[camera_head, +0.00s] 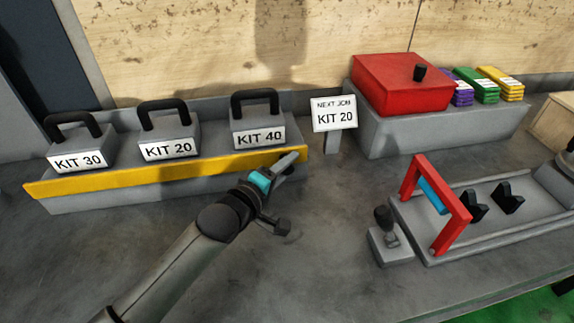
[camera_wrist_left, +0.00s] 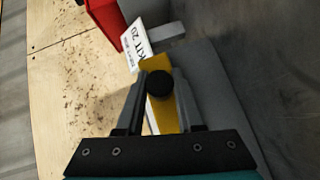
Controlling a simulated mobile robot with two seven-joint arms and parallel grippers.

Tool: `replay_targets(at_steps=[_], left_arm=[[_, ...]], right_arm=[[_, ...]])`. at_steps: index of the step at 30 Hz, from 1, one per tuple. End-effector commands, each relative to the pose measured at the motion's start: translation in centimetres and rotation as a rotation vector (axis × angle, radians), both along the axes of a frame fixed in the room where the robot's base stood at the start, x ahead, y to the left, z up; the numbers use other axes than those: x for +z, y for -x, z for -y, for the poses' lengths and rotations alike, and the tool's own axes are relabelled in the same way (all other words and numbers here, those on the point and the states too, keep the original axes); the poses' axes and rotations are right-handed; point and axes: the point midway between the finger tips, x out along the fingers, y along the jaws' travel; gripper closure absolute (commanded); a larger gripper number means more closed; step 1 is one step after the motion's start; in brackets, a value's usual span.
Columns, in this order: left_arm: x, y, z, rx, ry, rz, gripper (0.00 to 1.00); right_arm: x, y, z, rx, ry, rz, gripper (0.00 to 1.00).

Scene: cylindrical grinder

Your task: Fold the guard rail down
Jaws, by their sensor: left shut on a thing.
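The yellow guard rail (camera_head: 150,174) runs along the front of the grey kit shelf, its face standing up before the kits. In the left wrist view the yellow rail (camera_wrist_left: 160,117) shows between and beyond my fingers. My left gripper (camera_head: 287,163) is at the rail's right end, shut on a round black knob (camera_wrist_left: 159,84). The knob sits between the fingertips in front of the rail. In the head view the fingers hide the knob. My right gripper is in neither view.
Kit 30 (camera_head: 81,147), Kit 20 (camera_head: 168,138) and Kit 40 (camera_head: 257,122) stand behind the rail. A "NEXT JOB KIT 20" sign (camera_head: 334,113) is just right of it. A red box (camera_head: 400,85) and a red-framed fixture (camera_head: 457,207) stand further right.

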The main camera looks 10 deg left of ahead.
Motion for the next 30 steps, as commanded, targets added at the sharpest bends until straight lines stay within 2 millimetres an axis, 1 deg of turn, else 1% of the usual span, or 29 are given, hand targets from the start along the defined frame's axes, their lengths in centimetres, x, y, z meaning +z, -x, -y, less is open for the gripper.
replay_targets(at_steps=[4, 8, 13, 15, 18, 22, 27, 28, 30], left_arm=[[-0.7, 0.2, 0.1, -0.001, -0.018, 0.062, 1.0], [-1.3, 0.4, 0.1, 0.001, -0.055, 0.172, 1.0], [-1.7, 0.5, 0.2, 0.001, -0.097, 0.295, 1.0], [-1.7, 0.6, 0.2, 0.001, -0.106, 0.325, 1.0], [-1.6, 0.6, 0.2, 0.001, -0.114, 0.348, 1.0], [-1.5, 0.6, 0.2, 0.002, -0.116, 0.352, 1.0], [-1.5, 0.6, 0.2, 0.002, -0.115, 0.351, 1.0], [-1.5, 0.6, 0.1, 0.002, -0.115, 0.351, 0.62], [-1.5, 0.6, 0.2, 0.002, -0.115, 0.351, 0.54]], right_arm=[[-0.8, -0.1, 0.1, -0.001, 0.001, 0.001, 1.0], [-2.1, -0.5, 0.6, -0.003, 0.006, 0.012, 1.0], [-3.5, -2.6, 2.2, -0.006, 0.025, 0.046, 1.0], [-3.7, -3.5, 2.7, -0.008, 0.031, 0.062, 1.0], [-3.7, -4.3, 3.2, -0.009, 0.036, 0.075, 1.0], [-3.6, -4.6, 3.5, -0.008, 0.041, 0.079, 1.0], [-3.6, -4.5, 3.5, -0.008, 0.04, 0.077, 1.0], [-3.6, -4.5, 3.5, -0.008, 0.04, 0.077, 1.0], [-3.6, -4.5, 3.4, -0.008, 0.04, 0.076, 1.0]])
